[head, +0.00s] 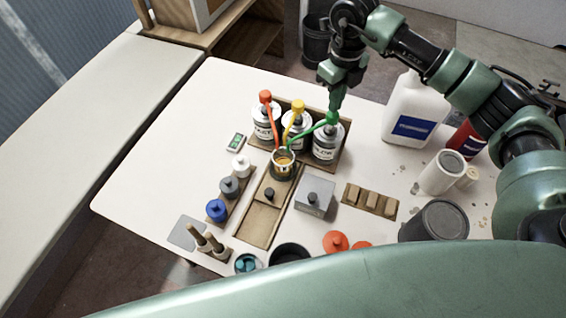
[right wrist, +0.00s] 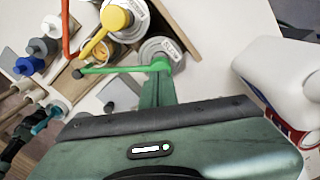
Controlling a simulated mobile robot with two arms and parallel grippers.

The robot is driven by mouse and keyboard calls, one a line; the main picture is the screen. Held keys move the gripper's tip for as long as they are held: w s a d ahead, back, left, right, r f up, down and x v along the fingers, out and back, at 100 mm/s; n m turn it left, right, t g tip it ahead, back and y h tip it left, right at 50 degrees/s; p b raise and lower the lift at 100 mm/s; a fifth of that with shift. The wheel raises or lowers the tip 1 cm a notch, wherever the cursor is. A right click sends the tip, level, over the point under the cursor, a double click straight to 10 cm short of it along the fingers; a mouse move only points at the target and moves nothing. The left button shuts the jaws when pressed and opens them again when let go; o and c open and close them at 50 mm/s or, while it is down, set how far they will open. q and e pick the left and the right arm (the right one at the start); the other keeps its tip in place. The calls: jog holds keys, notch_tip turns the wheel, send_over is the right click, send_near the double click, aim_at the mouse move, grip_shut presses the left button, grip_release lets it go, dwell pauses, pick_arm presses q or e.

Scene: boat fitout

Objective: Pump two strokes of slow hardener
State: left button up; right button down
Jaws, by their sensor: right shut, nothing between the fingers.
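Three pump bottles stand in a wooden rack: one with a red pump (head: 265,97), one with a yellow pump (head: 297,107), one with a green pump (head: 331,118). In the right wrist view the green pump (right wrist: 158,66) sits right at the fingers.
A white jug (head: 414,108) and a red can (head: 467,138) stand right of the rack. A small green-lit display (head: 235,143), lidded jars (head: 228,186) and a grey box (head: 315,195) surround the cup.

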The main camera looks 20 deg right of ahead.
dwell(0.5)
jog(key=shift+r+p, duration=0.85)
jog(key=shift+r, duration=0.65)
